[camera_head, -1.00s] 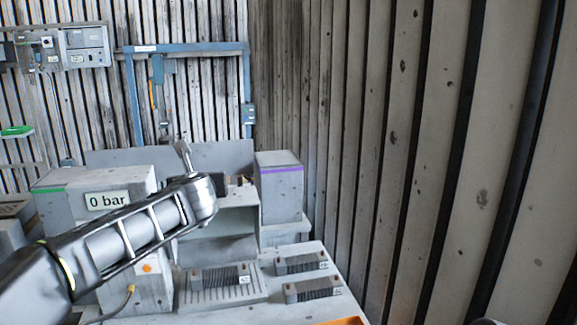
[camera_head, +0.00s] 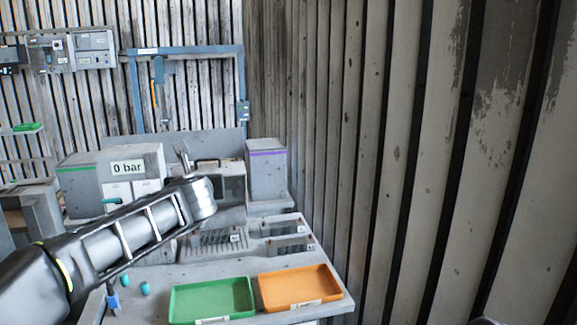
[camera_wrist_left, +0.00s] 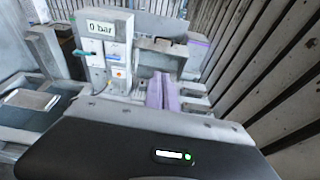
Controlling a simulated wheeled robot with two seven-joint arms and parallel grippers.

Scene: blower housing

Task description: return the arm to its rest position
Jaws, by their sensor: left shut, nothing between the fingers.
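My left arm (camera_head: 120,235) comes in from the left of the head view and reaches up over the bench. My left gripper (camera_head: 182,152) is at its far end, in front of the grey box with the purple stripe (camera_head: 266,170) and the grey unit marked "0 bar" (camera_head: 125,175). In the left wrist view the gripper's fingers (camera_wrist_left: 162,92) are together with nothing held between them. They point toward the bench fixtures and appear clear of them. My right gripper is not in view.
A green tray (camera_head: 212,298) and an orange tray (camera_head: 300,286) stand empty at the bench front. Grey ribbed blocks (camera_head: 290,244) sit behind them. Small teal and blue pieces (camera_head: 145,288) are left of the green tray. A slatted wall (camera_head: 400,160) closes the right side.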

